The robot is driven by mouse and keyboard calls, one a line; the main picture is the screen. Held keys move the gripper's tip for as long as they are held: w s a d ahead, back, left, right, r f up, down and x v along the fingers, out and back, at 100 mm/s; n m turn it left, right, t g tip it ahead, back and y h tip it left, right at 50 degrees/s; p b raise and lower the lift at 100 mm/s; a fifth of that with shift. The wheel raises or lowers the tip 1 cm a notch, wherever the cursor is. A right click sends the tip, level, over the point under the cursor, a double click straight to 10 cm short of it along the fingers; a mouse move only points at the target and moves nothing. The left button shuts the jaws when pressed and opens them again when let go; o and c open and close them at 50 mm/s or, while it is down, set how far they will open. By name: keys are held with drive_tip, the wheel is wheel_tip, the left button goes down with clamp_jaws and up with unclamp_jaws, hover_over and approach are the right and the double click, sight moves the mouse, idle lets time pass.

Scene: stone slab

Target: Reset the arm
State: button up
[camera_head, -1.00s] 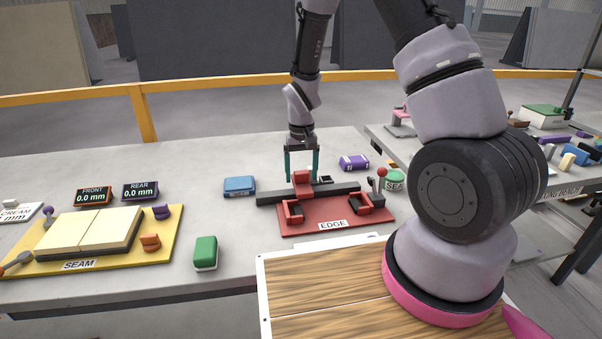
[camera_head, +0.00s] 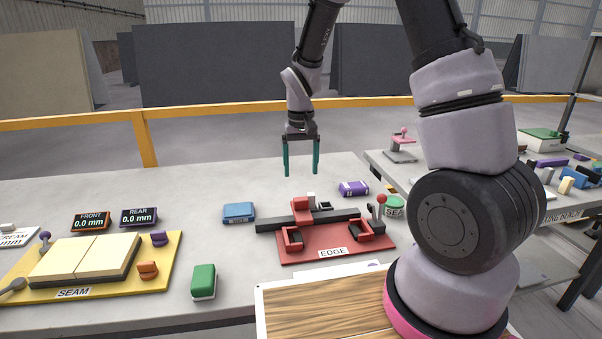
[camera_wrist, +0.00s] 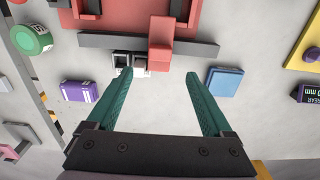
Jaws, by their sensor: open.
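My gripper (camera_head: 301,172) is open, with two teal fingers pointing down and nothing between them. It hangs in the air above and behind the red EDGE fixture (camera_head: 336,246), apart from it. In the wrist view the gripper (camera_wrist: 159,74) also shows open and empty, with bare slab between its fingers. The red upright block (camera_wrist: 160,40) of the fixture and its dark grey bar (camera_wrist: 105,40) lie beyond the fingertips there.
A blue block (camera_head: 239,212), a purple block (camera_head: 354,188) and a green block (camera_head: 204,281) sit on the grey table. The yellow SEAM board (camera_head: 165,265) is at left. A red-knobbed lever (camera_head: 381,198) stands right of the fixture. A yellow rail (camera_head: 200,112) runs behind.

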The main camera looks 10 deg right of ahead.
drive_tip(key=s+d+r+m+t+y, duration=0.1)
drive_tip(key=s+d+r+t, duration=0.15)
drive_tip(key=r, duration=0.65)
drive_tip(key=s+d+r+m+t+y, duration=0.1)
drive_tip(key=s+d+r, duration=0.3)
drive_tip(key=r, duration=0.5)
drive_tip(key=s+d+r+m+t, duration=0.2)
drive_tip(key=s+d+r+t, duration=0.1)
drive_tip(key=s+r, duration=0.6)
drive_tip(key=s, duration=0.4)
drive_tip(key=shift+s+d+r+t, duration=0.15)
drive_tip(key=shift+s+d+t, duration=0.05)
drive_tip(key=shift+t, duration=0.15)
